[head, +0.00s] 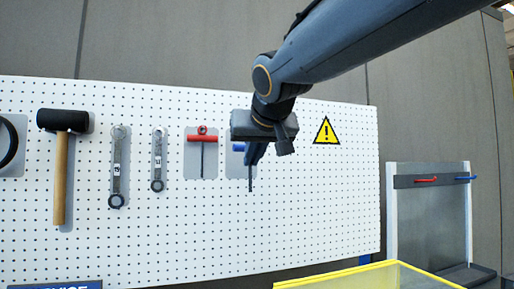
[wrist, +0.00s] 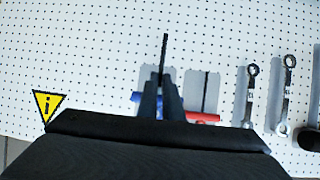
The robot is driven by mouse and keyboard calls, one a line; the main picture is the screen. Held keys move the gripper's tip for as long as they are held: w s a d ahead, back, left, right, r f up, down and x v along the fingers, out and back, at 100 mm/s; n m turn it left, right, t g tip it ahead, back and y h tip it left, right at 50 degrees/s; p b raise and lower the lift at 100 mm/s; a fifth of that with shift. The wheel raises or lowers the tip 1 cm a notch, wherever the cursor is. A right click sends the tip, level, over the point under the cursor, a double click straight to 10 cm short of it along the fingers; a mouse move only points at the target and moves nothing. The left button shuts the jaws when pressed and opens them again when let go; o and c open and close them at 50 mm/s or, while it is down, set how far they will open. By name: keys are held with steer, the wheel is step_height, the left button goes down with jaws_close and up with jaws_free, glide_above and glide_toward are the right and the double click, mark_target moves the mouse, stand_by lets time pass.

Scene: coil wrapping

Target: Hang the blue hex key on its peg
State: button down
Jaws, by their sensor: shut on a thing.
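My gripper (head: 254,153) is in front of the white pegboard, shut on the blue hex key. The key's blue handle (head: 238,147) shows left of the fingers, and its dark shaft (head: 251,180) points down. The wrist view shows the blue handle (wrist: 135,97) beside my gripper (wrist: 160,88) and the shaft (wrist: 164,48) beyond the fingertips. A grey backing patch (head: 234,170) lies behind the key, partly covered. The peg is hidden behind the gripper and key, so I cannot tell whether the key touches it.
A red hex key (head: 202,139) hangs just left on its own grey patch. Two wrenches (head: 118,165) (head: 158,160) and a hammer (head: 61,170) hang further left. A warning sign (head: 326,131) is at right. A yellow-rimmed bin (head: 350,272) and a rack (head: 430,181) stand lower right.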

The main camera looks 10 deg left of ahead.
steer(key=w+a+r+t+p, duration=0.1)
steer(key=w+a+r+p, duration=0.1)
steer(key=w, duration=0.7)
steer(key=shift+a+r+m+p, duration=0.35)
steer(key=shift+a+r, duration=0.15)
steer(key=shift+a, duration=0.15)
stand_by(1.1)
stand_by(0.7)
steer(key=c, duration=1.8)
jaws_free()
steer(key=shift+c, duration=0.2)
